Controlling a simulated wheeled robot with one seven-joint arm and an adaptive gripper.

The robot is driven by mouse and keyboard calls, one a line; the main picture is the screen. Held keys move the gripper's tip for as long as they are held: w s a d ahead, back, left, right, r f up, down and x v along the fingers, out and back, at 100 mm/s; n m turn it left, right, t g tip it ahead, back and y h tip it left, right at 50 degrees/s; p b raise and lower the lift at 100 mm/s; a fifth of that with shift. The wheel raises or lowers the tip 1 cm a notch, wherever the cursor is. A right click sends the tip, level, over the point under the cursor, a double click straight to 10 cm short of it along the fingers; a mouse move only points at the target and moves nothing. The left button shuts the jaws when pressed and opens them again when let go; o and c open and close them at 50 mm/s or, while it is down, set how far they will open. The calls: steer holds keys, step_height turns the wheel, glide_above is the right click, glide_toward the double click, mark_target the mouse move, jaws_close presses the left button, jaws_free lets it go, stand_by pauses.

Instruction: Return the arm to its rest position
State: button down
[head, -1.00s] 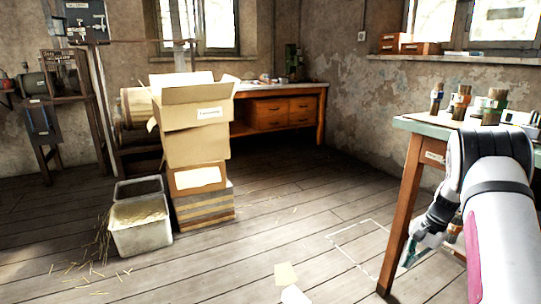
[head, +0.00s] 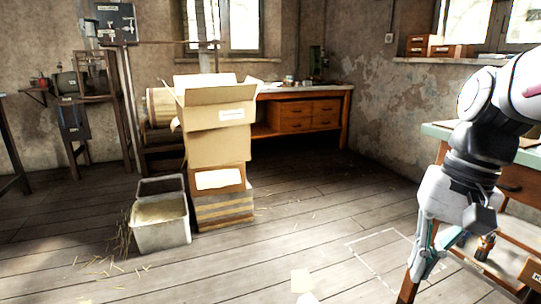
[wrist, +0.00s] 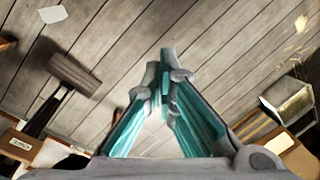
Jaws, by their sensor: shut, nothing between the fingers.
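My arm is bent at the right of the head view, with its wrist pointing down. My gripper (head: 420,274) hangs at its lower end, above the plank floor and beside the green-topped workbench (head: 442,131). In the wrist view my gripper (wrist: 163,62) shows its two teal-lined fingers meeting at the tips. It is shut and holds nothing. Plank floor (wrist: 215,55) shows beyond the fingertips. The arm hides part of the workbench.
Stacked cardboard boxes (head: 218,146) and a metal bin (head: 160,232) stand left of centre, well apart from the gripper. A drawer bench (head: 297,118) stands at the back wall. Paper (head: 301,281) lies on the floor. The middle floor is open.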

steer(key=s+a+f+n+h, duration=0.1)
steer(key=s+n, duration=0.1)
steer(key=s, duration=0.7)
steer(key=s+a+f+n+h, duration=0.1)
steer(key=s+f+n, duration=0.1)
steer(key=s, duration=0.6)
step_height(320, 180, up, 40)
steer(key=t+p, duration=0.4)
steer(key=p, duration=3.4)
steer(key=shift+s+a, duration=0.15)
steer(key=shift+s, duration=0.15)
